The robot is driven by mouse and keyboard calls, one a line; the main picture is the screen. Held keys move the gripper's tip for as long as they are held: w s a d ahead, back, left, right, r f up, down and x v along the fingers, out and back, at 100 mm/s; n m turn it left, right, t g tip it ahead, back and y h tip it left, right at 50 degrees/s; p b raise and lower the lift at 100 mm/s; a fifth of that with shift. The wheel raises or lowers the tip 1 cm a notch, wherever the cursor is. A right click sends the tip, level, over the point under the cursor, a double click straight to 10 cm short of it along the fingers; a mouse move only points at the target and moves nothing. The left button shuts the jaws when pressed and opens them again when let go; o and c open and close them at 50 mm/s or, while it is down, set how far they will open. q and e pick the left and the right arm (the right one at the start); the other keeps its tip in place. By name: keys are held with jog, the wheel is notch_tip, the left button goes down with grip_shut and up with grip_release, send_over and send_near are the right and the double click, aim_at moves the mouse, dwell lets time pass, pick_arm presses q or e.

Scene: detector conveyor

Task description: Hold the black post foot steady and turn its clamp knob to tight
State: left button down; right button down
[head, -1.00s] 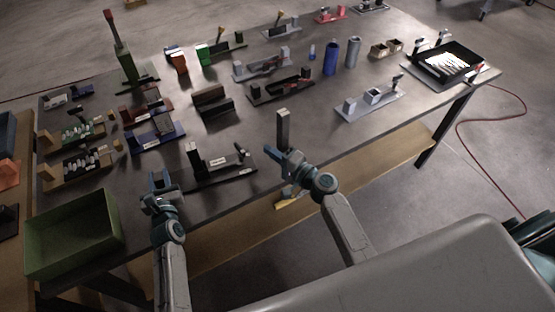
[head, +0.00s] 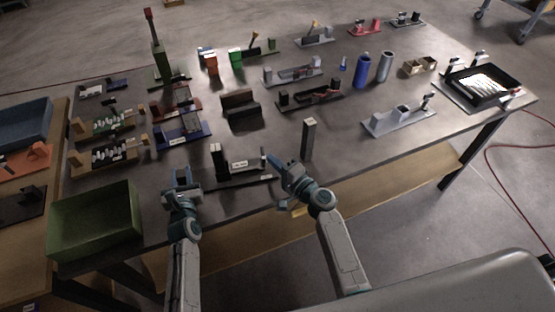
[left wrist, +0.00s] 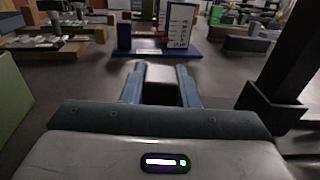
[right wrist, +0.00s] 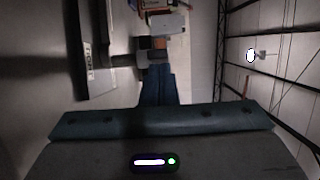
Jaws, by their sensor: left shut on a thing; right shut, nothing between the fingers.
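The black post foot (head: 238,178) lies near the front edge of the table in the head view, with a dark upright post and a white label. My left gripper (head: 182,176) is at its left end. In the left wrist view, its fingers (left wrist: 161,82) are shut on a dark block, which I take to be part of the foot; the dark post (left wrist: 284,50) stands to the right. My right gripper (head: 268,160) is at the foot's right end, shut and empty. In the right wrist view, its fingertips (right wrist: 158,72) are close to a small grey clamp part (right wrist: 150,58), perhaps the knob; contact is unclear.
A free-standing dark post (head: 308,139) stands just behind and right of my right gripper. A green bin (head: 95,225) is at the left front. A blue fixture (head: 183,137) and a dark block (head: 240,105) stand behind the foot.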

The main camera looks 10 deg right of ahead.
jog(key=shift+s+a, duration=0.25)
jog(key=shift+a, duration=0.3)
jog(key=shift+d, duration=0.1)
